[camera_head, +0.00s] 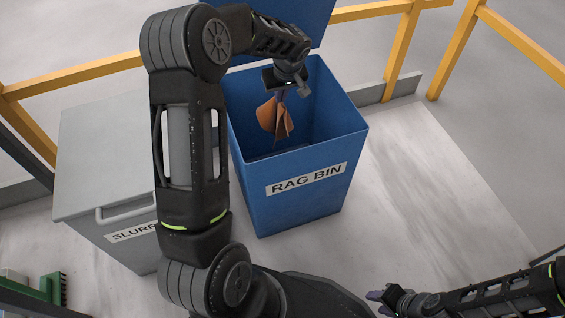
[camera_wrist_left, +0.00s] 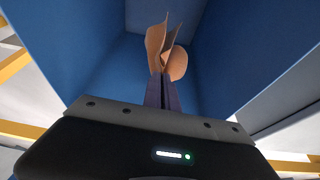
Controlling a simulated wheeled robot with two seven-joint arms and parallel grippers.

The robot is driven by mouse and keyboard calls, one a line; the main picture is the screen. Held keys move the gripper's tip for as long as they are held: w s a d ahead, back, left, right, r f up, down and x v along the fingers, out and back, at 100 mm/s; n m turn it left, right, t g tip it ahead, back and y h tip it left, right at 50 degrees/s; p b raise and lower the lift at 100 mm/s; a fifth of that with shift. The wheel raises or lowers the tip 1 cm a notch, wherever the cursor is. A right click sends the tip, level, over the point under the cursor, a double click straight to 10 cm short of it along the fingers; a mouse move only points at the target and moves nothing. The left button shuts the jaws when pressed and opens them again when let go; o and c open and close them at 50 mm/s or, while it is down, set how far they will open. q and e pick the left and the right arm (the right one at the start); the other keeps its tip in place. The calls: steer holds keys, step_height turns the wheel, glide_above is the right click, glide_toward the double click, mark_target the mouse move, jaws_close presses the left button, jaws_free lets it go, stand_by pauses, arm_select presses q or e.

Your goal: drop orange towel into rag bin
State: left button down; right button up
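The orange towel (camera_head: 276,118) hangs in folds from my left gripper (camera_head: 282,93), inside the mouth of the blue rag bin (camera_head: 300,205). In the left wrist view the gripper fingers (camera_wrist_left: 162,92) are together with the orange towel (camera_wrist_left: 165,55) at their tips. The blue inner walls of the rag bin (camera_wrist_left: 215,40) surround it. The bin is open, with its lid raised at the back. My right gripper (camera_head: 388,298) is low at the lower right, away from the bin; its fingers are too small to judge.
A grey lidded bin (camera_head: 100,165), its label partly hidden by my left arm, stands left of the rag bin. Yellow railings (camera_head: 400,50) run behind. A green object (camera_head: 52,288) is at the lower left. The slab (camera_head: 430,180) right of the bin is clear.

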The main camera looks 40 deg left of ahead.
arm_select(q)
steer(key=shift+f, duration=0.5)
steer(key=shift+c, duration=1.4)
jaws_free()
step_height(320, 180, up, 6)
steer(key=d+g+h+p, duration=0.1)
steer(key=p, duration=0.8)
steer(key=shift+s+h+p, duration=0.35)
steer(key=shift+h+p, duration=0.05)
steer(key=shift+r, duration=0.1)
